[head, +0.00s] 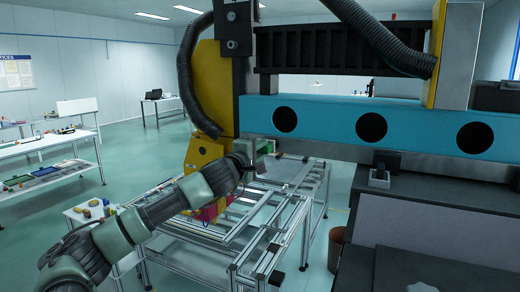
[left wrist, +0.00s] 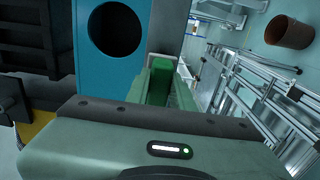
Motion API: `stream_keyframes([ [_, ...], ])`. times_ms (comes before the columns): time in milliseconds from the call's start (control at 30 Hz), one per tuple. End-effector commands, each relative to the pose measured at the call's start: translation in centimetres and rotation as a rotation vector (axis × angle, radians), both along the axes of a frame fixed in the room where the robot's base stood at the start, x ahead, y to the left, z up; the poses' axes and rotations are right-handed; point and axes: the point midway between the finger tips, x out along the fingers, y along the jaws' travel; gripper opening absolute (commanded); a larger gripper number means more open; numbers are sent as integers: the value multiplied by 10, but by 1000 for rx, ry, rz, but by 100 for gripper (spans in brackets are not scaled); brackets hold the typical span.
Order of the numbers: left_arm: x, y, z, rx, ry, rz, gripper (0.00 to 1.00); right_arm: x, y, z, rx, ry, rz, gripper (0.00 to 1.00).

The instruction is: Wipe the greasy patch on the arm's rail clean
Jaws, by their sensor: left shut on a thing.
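The blue rail (head: 328,122) of the machine arm runs across the upper right in the head view, with several dark round holes. It also shows at the top of the left wrist view (left wrist: 165,28). I cannot make out a greasy patch on it. My left gripper (head: 262,148) is just below the rail's left end, near its lower edge. It is shut on a small green piece (left wrist: 161,80), which is partly hidden by the gripper, and I cannot tell whether it touches the rail. My right gripper is not in view.
A yellow machine head (head: 205,90) with a black hose stands left of the rail. An aluminium frame (head: 290,195) is below. A dark cabinet (head: 430,195) stands at the right. A brown bin (head: 336,248) is on the floor. White benches (head: 50,145) are far left.

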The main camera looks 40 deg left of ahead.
Motion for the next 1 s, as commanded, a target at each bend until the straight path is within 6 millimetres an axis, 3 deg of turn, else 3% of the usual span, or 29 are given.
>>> stream_keyframes([
  [1000, 12, 4, 1, -1, -3, 0, 0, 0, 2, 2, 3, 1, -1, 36],
])
